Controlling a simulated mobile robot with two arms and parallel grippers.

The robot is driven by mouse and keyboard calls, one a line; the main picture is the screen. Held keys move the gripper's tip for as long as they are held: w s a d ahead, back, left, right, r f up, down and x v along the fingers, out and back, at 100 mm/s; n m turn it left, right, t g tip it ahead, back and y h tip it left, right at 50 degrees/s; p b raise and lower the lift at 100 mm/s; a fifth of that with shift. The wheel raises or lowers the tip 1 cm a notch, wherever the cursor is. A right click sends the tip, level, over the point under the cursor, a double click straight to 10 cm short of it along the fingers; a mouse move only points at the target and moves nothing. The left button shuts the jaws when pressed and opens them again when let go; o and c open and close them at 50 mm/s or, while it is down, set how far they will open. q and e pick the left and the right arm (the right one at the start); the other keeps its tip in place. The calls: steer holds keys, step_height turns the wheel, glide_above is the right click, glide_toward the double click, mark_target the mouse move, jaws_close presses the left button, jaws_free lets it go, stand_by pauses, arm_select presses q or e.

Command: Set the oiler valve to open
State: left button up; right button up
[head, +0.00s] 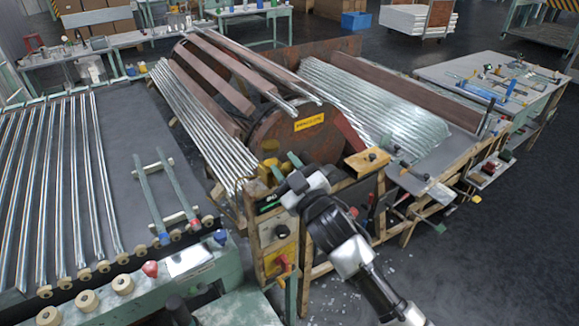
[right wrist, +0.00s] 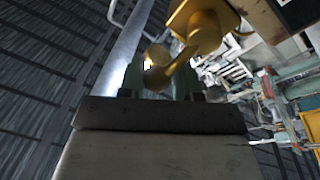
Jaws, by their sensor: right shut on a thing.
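The oiler valve (head: 268,164) is a yellow, brass-like fitting at the front end of the drum machine, above a wooden post. In the right wrist view its rounded body (right wrist: 203,32) is at the top, and a yellow lever (right wrist: 160,76) reaches down from it. My right gripper (head: 285,168) is at the valve, reaching in from the lower right. Its greenish fingers (right wrist: 160,84) are shut on the lever, one on each side. The fingertips are partly hidden behind the gripper's body in the right wrist view. My left gripper is not in view.
The large rusty drum (head: 290,135) carries glass tubes and brown bars behind the valve. A control box (head: 279,258) with a red handle is just below. A rack of long tubes (head: 60,190) fills the left. Dark floor (head: 470,250) is open at the right.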

steer(key=shift+n, duration=0.4)
steer(key=o, duration=0.9)
steer(key=shift+s+d+f, duration=0.1)
steer(key=shift+s, duration=0.15)
steer(key=b+v, duration=0.3)
steer(key=v, duration=0.7)
steer(key=shift+d, duration=0.25)
